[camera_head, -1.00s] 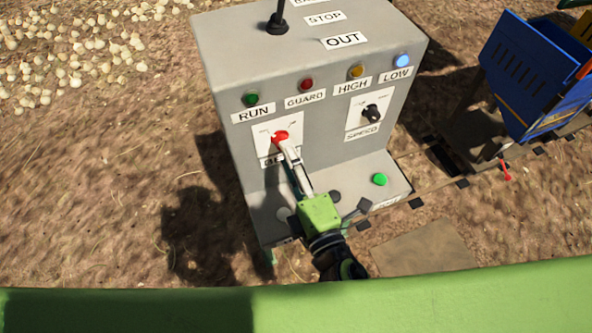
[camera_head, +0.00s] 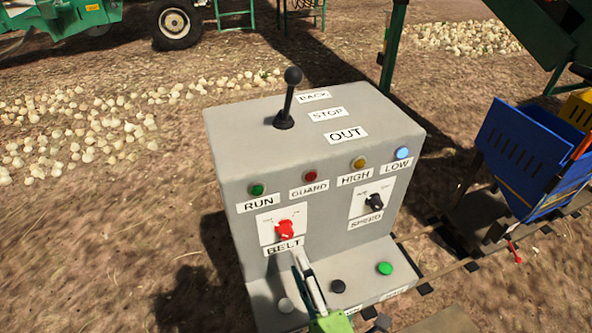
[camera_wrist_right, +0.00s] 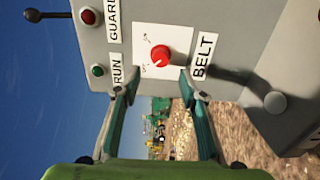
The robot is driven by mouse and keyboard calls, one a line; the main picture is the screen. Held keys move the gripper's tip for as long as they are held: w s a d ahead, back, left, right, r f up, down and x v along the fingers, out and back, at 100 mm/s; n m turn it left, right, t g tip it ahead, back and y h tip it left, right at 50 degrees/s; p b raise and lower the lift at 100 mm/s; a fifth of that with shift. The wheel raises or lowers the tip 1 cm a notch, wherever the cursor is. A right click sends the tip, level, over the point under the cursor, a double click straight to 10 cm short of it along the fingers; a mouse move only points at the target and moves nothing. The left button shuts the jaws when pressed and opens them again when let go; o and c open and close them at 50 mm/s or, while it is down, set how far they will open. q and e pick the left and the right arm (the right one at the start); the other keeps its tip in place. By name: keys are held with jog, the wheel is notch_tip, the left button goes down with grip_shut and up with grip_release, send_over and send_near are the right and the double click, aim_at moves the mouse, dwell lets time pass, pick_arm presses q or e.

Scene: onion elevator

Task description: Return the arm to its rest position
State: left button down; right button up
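The grey control box (camera_head: 330,130) stands in the middle of the head view. Its red BELT knob (camera_head: 285,230) is on the front face, left side; it also shows in the right wrist view (camera_wrist_right: 161,56). My right gripper (camera_head: 298,252) comes in from the bottom edge, its fingertips just below the red knob and the BELT label. In the right wrist view my gripper (camera_wrist_right: 156,88) has its two fingers spread with nothing between them, and the knob lies beyond the tips, apart from them. My left gripper is in no view.
A black lever (camera_head: 287,100) rises from the box top. A black SPEED knob (camera_head: 375,202) sits at right on the front. The lower ledge carries a green button (camera_head: 385,268) and a black one (camera_head: 338,286). A blue crate (camera_head: 530,160) stands right. Onions (camera_head: 80,130) lie behind left.

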jog(key=d+f+m+g+h, duration=0.3)
jog(key=d+f+m+h, duration=0.15)
jog(key=d+m, duration=0.4)
jog(key=d+f+m+g+h, duration=0.35)
jog(key=d+f+m, duration=0.2)
jog(key=d, duration=0.55)
jog(key=s+a+f+m+g+y, duration=0.1)
jog(key=s+f+m+g, duration=0.25)
jog(key=s, duration=0.25)
jog(key=s+f+m+g+y, duration=0.2)
jog(key=s+g, duration=0.2)
jog(key=s, duration=0.3)
notch_tip(320, 180, down, 25)
jog(key=s+g, duration=0.1)
jog(key=s+d+f+g+b, duration=0.1)
jog(key=s+d+f, duration=0.1)
jog(key=s+f, duration=1.5)
jog(key=shift+s+d+f+h, duration=0.3)
jog(key=shift+s+d+f, duration=0.05)
jog(key=shift+f, duration=0.3)
